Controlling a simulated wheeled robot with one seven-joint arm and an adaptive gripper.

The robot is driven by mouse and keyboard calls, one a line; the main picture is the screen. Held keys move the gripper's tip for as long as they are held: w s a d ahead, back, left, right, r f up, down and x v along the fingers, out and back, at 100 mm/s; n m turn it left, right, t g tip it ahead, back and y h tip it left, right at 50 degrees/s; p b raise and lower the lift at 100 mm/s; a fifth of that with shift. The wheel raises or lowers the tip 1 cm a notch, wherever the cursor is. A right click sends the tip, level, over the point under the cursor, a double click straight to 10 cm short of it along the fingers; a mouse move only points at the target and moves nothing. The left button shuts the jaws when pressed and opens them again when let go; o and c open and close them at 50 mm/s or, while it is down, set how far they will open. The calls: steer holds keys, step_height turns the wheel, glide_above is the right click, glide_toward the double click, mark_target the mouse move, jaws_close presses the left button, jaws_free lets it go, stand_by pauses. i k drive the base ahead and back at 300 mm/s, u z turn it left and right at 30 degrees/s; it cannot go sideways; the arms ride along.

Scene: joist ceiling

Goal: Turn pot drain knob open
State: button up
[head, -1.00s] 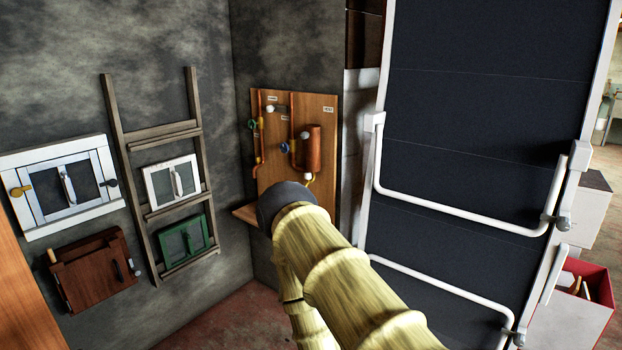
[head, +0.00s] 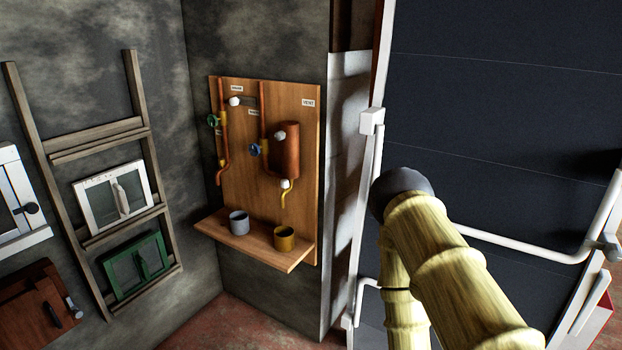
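A copper pot (head: 291,148) is mounted on a wooden panel (head: 308,200) in the corner. Below the pot, a white knob (head: 285,184) sits at the top of a yellow curved spout (head: 284,199); it looks like the drain knob, but its setting is too small to tell. Another white knob (head: 280,135) is on the pot's front. My arm's yellow links rise at the right of the picture, to the right of the panel. My gripper cannot be seen, so its state and its distance from the knob are hidden.
A grey cup (head: 239,223) and a brass cup (head: 284,239) stand on the panel's shelf (head: 262,246). Blue (head: 255,149) and green (head: 212,120) valve wheels sit left of the pot. A wooden ladder rack (head: 88,142) stands left; a dark board (head: 490,110) with white rails fills the right.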

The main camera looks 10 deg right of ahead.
mark_target(285, 183)
steer(key=u, duration=0.1)
steer(key=i, duration=1)
steer(key=u, duration=0.3)
